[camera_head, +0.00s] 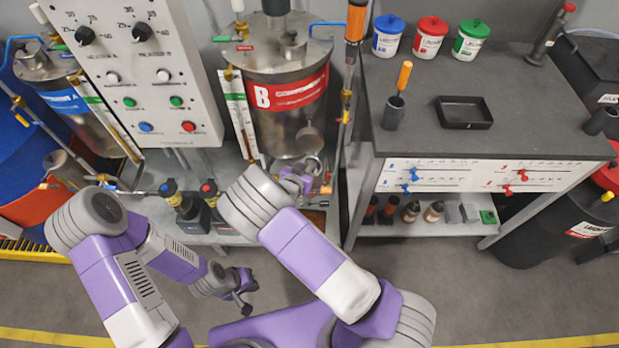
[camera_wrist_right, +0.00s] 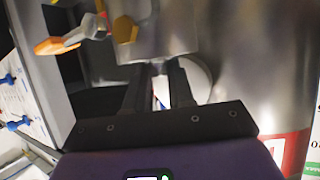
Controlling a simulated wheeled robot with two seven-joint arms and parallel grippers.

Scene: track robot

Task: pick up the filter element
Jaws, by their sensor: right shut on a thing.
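My right gripper (camera_head: 304,180) is at the lower front of the steel tank marked B (camera_head: 290,115). In the right wrist view its dark fingers (camera_wrist_right: 159,72) are close together and shut on a narrow thing. That thing is mostly hidden, and I cannot tell for sure that it is the filter element. A steel cylinder (camera_wrist_right: 156,32) is right at the fingertips. A pale strip shows between the fingers, and a round pale disc lies beside them. My left gripper (camera_head: 244,291) is low over the floor, away from the tank; its fingers look apart and empty.
A yellow-orange lever (camera_wrist_right: 62,44) is near the fingers at upper left. A control panel (camera_head: 140,70) stands left of the tank. The grey bench (camera_head: 535,100) at right holds a black tray (camera_head: 464,112) and blue, red and green lidded tubs. Floor in front is free.

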